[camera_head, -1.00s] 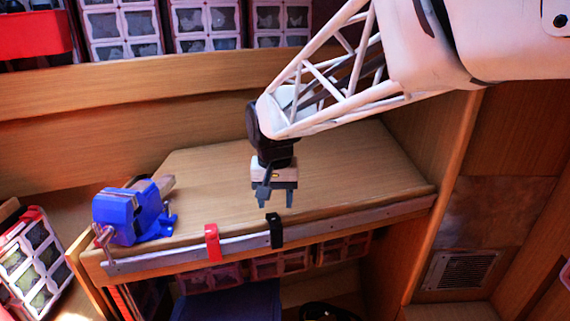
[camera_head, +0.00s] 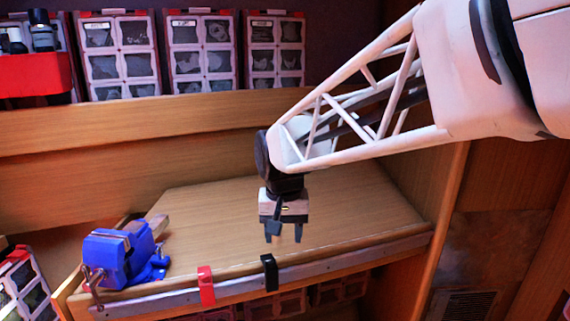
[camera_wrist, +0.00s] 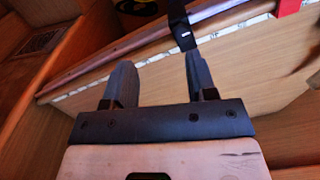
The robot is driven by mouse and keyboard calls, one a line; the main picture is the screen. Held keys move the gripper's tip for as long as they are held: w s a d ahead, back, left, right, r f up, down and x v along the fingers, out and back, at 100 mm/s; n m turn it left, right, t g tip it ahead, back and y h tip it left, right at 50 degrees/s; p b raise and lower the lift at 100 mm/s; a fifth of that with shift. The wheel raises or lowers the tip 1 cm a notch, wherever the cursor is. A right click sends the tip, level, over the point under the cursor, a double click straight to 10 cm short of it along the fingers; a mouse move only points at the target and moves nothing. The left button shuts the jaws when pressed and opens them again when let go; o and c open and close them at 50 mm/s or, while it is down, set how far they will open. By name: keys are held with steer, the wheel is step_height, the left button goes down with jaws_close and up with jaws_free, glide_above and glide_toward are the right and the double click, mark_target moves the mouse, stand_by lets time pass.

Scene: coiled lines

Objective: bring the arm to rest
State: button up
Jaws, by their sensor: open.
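My gripper (camera_head: 285,232) hangs over the wooden workbench (camera_head: 350,205), pointing down, its two dark fingers apart with nothing between them. In the wrist view my gripper (camera_wrist: 157,85) also shows empty, with the bench's front edge beyond the fingertips. A black clip (camera_head: 270,272) sits on the metal edge strip, just in front of and below the gripper in the head view. It also shows in the wrist view (camera_wrist: 181,25), close beyond the right finger. A red clip (camera_head: 206,286) sits to its left on the same strip.
A blue vise (camera_head: 122,257) stands at the bench's left end. Storage boxes with clear windows (camera_head: 202,50) line the shelf behind, with a red bin (camera_head: 35,75) at the left. A wooden upright (camera_head: 443,225) bounds the bench at right. The bench top behind the gripper is clear.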

steer(key=s+d+f+t, duration=0.2)
steer(key=s+d+f, duration=0.1)
steer(key=s+d, duration=1.6)
steer(key=shift+s+f+m, duration=0.15)
steer(key=shift+s+m, duration=0.15)
steer(key=shift+s, duration=0.5)
